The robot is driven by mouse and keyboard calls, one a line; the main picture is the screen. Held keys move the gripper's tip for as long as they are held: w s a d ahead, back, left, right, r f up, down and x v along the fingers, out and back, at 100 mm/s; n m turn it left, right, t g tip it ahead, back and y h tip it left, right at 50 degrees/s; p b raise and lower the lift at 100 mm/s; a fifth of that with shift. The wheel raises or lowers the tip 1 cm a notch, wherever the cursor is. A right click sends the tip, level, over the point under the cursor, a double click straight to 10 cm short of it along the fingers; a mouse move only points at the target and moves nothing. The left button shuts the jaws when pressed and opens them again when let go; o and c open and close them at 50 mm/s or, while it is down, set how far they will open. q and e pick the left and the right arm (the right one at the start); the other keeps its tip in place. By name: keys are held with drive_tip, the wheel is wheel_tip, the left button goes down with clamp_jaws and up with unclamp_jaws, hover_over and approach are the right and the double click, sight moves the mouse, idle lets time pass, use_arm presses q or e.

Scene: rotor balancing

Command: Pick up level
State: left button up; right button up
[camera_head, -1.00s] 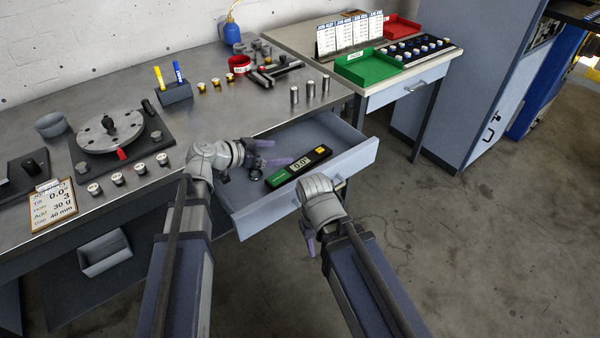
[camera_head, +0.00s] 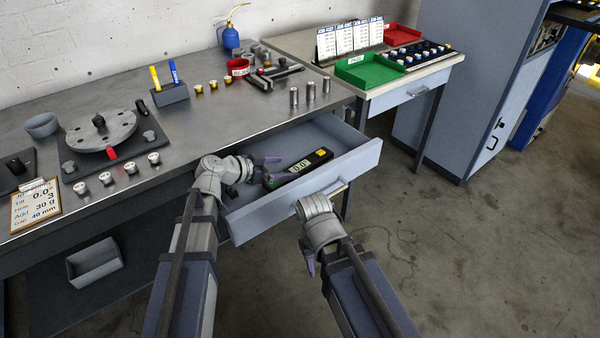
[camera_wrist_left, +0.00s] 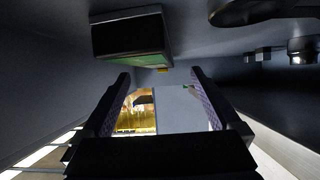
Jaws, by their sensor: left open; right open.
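The level (camera_head: 301,167), a dark bar with a green part, a yellow end and a display reading 0.0°, lies in the open drawer (camera_head: 352,165). My left gripper (camera_head: 268,170) is open at the level's left end, inside the drawer. In the left wrist view the level (camera_wrist_left: 130,40) shows as a dark block with a green face, beyond and above the spread fingertips of the left gripper (camera_wrist_left: 160,82); nothing is between them. My right gripper (camera_head: 309,262) is open and hangs in front of the drawer, its fingers partly hidden by its wrist.
The drawer's front panel stands between the level and the right arm. On the bench are a rotor disc (camera_head: 101,131), a pen holder (camera_head: 171,94) and several metal cylinders. A job card (camera_head: 36,205) lies at the left edge. Dark items (camera_wrist_left: 300,50) show in the wrist view.

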sight(300, 166)
use_arm(q)
drive_tip(key=shift+b+x, duration=1)
drive_tip(key=shift+x, duration=1.6)
drive_tip(key=shift+s+d+r, duration=0.15)
clamp_jaws()
